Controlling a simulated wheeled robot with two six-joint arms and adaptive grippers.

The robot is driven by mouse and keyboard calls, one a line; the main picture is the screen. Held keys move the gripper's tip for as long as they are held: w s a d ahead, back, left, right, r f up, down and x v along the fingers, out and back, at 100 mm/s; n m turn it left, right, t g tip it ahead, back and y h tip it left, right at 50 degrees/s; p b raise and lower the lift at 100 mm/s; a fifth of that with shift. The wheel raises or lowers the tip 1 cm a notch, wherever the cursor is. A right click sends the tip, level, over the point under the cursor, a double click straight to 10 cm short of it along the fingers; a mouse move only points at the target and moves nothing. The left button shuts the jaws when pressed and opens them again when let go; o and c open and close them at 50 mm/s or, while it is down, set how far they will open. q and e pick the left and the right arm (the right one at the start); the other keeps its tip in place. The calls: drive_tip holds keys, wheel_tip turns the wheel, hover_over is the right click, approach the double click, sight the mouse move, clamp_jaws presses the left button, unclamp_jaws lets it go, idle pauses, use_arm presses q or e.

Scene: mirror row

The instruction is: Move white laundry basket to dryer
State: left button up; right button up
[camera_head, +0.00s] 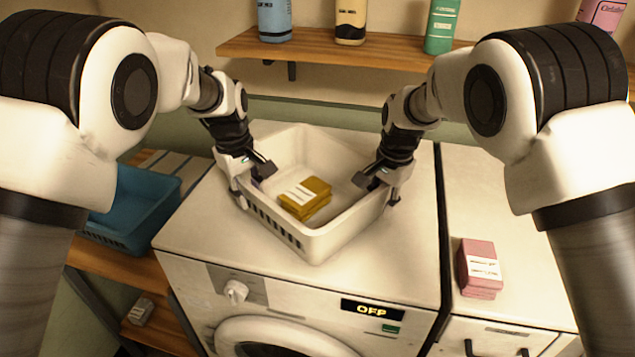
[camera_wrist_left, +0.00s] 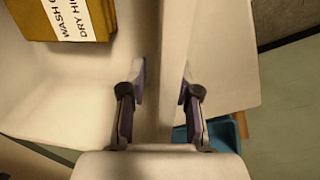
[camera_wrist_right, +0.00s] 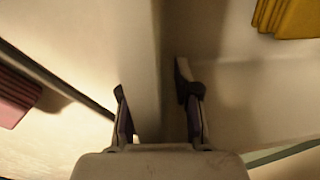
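The white laundry basket (camera_head: 322,240) sits on top of a white front-loading machine (camera_head: 205,225) whose display reads OFF. Yellow folded items (camera_head: 304,197) with a white label lie in the basket. My left gripper (camera_head: 252,178) is at the basket's left wall, one finger on each side of the rim; the left wrist view shows the fingers (camera_wrist_left: 161,100) apart, with space around the wall. My right gripper (camera_head: 380,185) straddles the right wall likewise, its fingers (camera_wrist_right: 157,105) apart. Neither appears clamped. Which machine is the dryer cannot be told.
A second white appliance top (camera_head: 500,225) adjoins at right, past a dark gap, with pink folded items (camera_head: 480,268) near its front. A blue basket (camera_head: 130,205) stands on a wooden shelf at left. A wall shelf (camera_head: 345,55) with bottles hangs behind.

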drive_tip(key=shift+r, duration=0.15)
use_arm(q)
wheel_tip(320, 180, up, 10)
drive_tip(key=shift+s+a+r, duration=0.15)
drive_tip(key=shift+s+a, duration=0.15)
drive_tip(key=shift+a, duration=0.1)
use_arm(e)
wheel_tip(320, 180, up, 12)
drive_tip(key=shift+s+d, duration=0.4)
drive_tip(key=shift+s, duration=0.05)
